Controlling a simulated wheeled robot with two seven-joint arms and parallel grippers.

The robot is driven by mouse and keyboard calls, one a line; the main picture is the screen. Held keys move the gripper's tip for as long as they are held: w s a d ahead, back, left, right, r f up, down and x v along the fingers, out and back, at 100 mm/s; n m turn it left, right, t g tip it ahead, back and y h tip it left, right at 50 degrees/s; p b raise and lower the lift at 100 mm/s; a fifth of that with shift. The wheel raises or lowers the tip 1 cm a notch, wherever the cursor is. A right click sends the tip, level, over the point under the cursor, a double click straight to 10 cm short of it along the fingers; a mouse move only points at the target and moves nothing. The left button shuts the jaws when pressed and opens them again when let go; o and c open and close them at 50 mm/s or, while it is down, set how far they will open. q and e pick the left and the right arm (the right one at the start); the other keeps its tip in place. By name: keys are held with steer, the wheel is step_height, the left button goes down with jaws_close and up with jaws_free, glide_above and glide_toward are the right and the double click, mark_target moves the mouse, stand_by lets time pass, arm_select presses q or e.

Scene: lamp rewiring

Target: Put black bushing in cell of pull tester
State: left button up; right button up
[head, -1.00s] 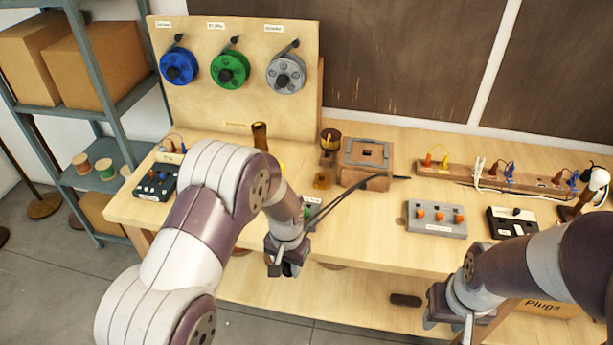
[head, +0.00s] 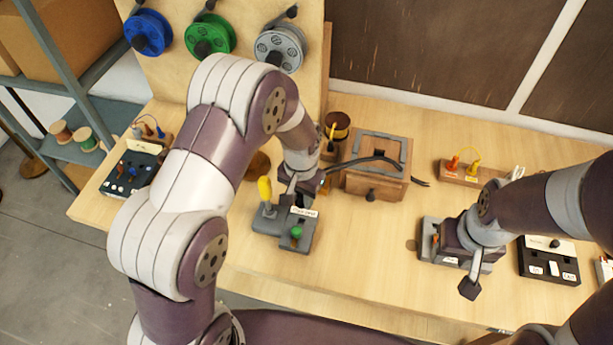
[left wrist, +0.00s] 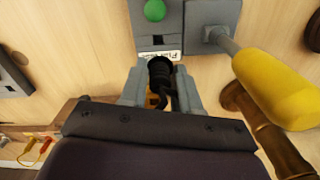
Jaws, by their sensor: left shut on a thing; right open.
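The pull tester (head: 285,230) is a grey block with a green button, a label and a yellow-handled lever, on the table's left half. It also shows at the top of the left wrist view (left wrist: 170,22), with a small dark opening near its label. My left gripper (head: 302,192) is at the tester's back edge. It is shut on the ribbed black bushing (left wrist: 160,72), which points toward the tester, apart from the opening as far as I can tell. A black cord (head: 365,162) trails right from the gripper. My right gripper (head: 470,283) is open, in front of a grey block.
A wooden box (head: 375,185) with a grey frame stands right of the tester. A dark control box (head: 130,172) is at left. A board with orange and yellow plugs (head: 470,172) is at back right. The table between tester and right arm is clear.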

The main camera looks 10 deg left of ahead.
mark_target(301, 207)
arm_select(q)
steer(key=shift+s+d+b, duration=0.1)
steer(key=shift+s+b, duration=0.25)
steer(key=shift+s, duration=0.35)
steer(key=shift+s+f+b, duration=0.1)
steer(key=shift+f+b, duration=0.2)
steer(key=shift+f, duration=0.1)
steer(key=f+b, duration=0.1)
steer(key=w+f+b, duration=0.1)
steer(key=f, duration=0.1)
steer(key=shift+f, duration=0.1)
steer(key=shift+f+b, duration=0.35)
steer(key=shift+b, duration=0.2)
steer(key=shift+s+f, duration=0.25)
steer(key=shift+f, duration=0.35)
arm_select(e)
steer(key=f, duration=0.2)
steer(key=s+f, duration=0.1)
steer(key=f, duration=0.1)
steer(key=shift+f, duration=0.35)
arm_select(q)
steer(key=shift+w, duration=0.1)
arm_select(e)
steer(key=shift+r, duration=0.2)
arm_select(q)
steer(key=shift+f+b, duration=0.4)
steer(key=shift+f, duration=0.1)
arm_select(e)
steer(key=shift+f, duration=0.35)
